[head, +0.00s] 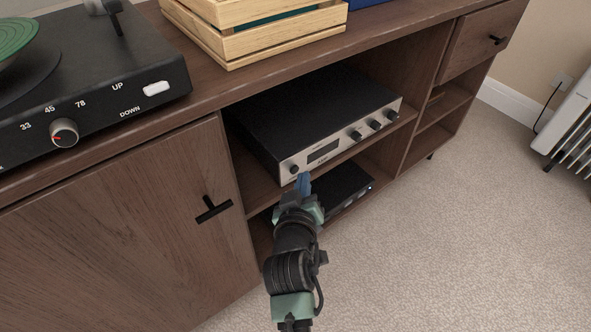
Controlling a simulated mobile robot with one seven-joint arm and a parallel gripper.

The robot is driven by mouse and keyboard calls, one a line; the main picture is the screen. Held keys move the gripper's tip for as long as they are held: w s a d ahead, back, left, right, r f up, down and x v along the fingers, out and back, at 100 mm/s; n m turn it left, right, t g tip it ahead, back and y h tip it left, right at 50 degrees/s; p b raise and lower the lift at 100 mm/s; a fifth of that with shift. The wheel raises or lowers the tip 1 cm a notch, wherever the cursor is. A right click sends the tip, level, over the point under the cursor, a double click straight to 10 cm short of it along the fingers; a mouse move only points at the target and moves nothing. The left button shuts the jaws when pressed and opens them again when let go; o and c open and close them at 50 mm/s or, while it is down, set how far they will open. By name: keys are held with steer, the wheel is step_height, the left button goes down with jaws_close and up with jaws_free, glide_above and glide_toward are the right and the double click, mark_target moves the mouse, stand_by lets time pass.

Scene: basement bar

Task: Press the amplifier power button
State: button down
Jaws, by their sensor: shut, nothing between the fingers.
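The amplifier (318,118) sits on the upper open shelf of the brown cabinet. It has a black top and a silver front with a small dark display and several round black knobs. The knob or button at the left end of its front (294,169) shows just above my gripper; I cannot tell if it is the power button. My gripper (304,178) is shut and empty, its blue fingertips at the lower left of the silver front. Whether the fingertips touch the front I cannot tell. They hide part of its lower edge.
A black device (349,186) with a small blue light is on the shelf below. A turntable (95,75) and a wooden crate (262,38) stand on the cabinet top. A cabinet door handle (213,209) sticks out at left. Carpet at right is clear; a radiator (571,118) stands beyond.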

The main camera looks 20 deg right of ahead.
steer(key=shift+w, duration=0.1)
stand_by(0.3)
steer(key=shift+w+a, duration=0.15)
steer(key=shift+w, duration=0.2)
steer(key=shift+w, duration=0.1)
stand_by(0.3)
steer(key=shift+s+p, duration=0.35)
steer(key=shift+s, duration=0.2)
steer(key=shift+s+d, duration=0.1)
steer(key=shift+d, duration=0.1)
steer(key=s+p, duration=0.1)
steer(key=s+d+p, duration=0.1)
steer(key=s+p, duration=0.1)
steer(key=s+d+p, duration=0.1)
steer(key=s, duration=0.1)
steer(key=shift+s, duration=0.25)
